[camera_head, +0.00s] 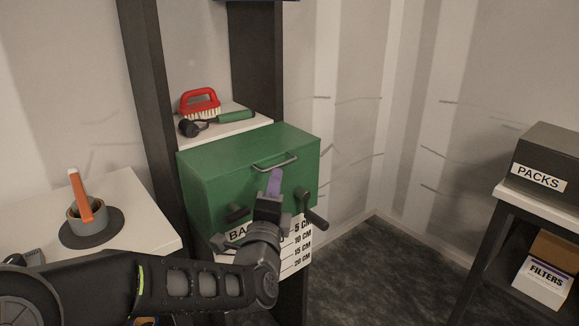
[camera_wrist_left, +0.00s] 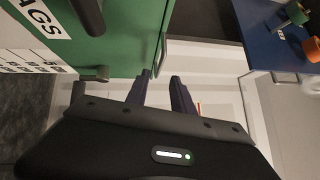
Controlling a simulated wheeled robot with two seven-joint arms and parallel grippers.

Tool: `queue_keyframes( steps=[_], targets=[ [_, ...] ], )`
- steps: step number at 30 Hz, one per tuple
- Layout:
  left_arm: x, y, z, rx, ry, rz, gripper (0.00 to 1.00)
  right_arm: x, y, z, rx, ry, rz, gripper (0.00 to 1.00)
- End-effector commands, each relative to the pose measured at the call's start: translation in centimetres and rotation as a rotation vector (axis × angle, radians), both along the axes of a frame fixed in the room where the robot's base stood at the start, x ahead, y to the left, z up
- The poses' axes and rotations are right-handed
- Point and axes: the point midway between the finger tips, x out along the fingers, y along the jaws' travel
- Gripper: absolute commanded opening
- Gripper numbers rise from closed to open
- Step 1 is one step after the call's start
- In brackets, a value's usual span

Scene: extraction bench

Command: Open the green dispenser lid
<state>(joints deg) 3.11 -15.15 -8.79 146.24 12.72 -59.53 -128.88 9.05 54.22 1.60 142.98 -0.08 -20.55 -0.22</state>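The green dispenser (camera_head: 210,182) stands on the middle shelf, with a metal handle (camera_head: 275,162) across the upper edge of its front. Its lid (camera_head: 240,150) looks closed. My left gripper (camera_head: 274,180) is in front of the dispenser, just below the handle, and hides part of the front and label. In the left wrist view the two dark fingers of the left gripper (camera_wrist_left: 160,77) are apart with nothing between them. The handle (camera_wrist_left: 161,54) shows just beyond the fingertips; whether they touch it I cannot tell. My right gripper is not in view.
A crank (camera_head: 314,211) sticks out at the dispenser's right front and a dark knob (camera_head: 236,213) at its left. A red brush (camera_head: 200,103) and a green-handled tool (camera_head: 235,117) lie on the white shelf behind. A PACKS box (camera_head: 545,160) stands far right.

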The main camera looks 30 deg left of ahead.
Motion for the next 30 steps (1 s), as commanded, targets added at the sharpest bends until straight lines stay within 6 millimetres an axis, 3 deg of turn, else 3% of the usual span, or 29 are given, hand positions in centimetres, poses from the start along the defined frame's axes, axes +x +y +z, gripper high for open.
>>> queue_keyframes(
  steps=[7,19,30],
  targets=[
    [1.3,0.6,0.1,-0.001,0.003,-0.001,0.29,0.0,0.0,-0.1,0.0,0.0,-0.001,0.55],
    [6.3,3.2,0.8,-0.002,0.003,-0.002,0.29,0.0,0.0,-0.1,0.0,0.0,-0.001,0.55],
    [6.9,3.5,1.0,-0.003,0.001,-0.002,0.29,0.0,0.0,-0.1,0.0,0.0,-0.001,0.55]
  ],
)
